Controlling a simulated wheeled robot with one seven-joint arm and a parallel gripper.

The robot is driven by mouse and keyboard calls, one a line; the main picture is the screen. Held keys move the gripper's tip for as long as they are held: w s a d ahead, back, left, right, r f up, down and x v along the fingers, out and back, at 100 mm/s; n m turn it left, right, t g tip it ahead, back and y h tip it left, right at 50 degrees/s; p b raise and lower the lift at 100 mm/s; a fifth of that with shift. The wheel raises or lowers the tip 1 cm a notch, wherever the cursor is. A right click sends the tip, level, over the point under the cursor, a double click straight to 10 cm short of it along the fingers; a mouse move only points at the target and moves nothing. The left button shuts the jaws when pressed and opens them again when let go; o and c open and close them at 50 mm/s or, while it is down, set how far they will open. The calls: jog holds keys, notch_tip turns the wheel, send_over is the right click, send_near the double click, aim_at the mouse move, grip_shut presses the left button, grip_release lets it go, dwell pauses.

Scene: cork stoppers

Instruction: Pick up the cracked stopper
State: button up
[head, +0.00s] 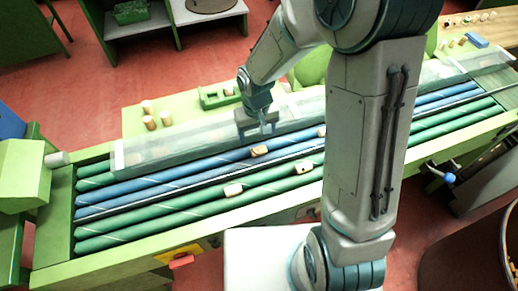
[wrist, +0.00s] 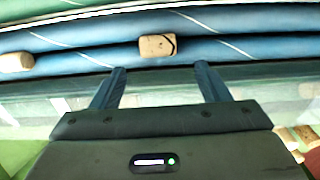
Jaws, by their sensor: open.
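A tan cork stopper (head: 259,151) with a dark mark near one end lies on the blue rollers in the head view. In the wrist view this stopper (wrist: 154,47) shows a dark curved crack line at its right end. It lies just beyond my fingertips, about centred between them. My gripper (head: 259,131) is open and empty, pointing down at the rollers behind the stopper. Its two fingers (wrist: 160,70) are spread apart in the wrist view. Another stopper (head: 321,131) lies on the blue rollers to the right, partly behind my arm; it shows at left in the wrist view (wrist: 16,62).
Two more stoppers, a pale one (head: 233,189) and one with a dark spot (head: 304,167), lie on the green rollers in front. A clear cover (head: 175,146) runs along the back of the rollers. Several stoppers (head: 150,123) and a green tray (head: 212,99) sit on the ledge behind.

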aim_at(258, 148)
jog(key=shift+s+d+f+p, duration=0.1)
jog(key=shift+f+p, duration=0.2)
jog(key=shift+f, duration=1.15)
jog(key=shift+s+d+f+p, duration=0.1)
jog(key=shift+f+p, duration=0.15)
jog(key=shift+f, duration=1.2)
jog(key=c, duration=1.1)
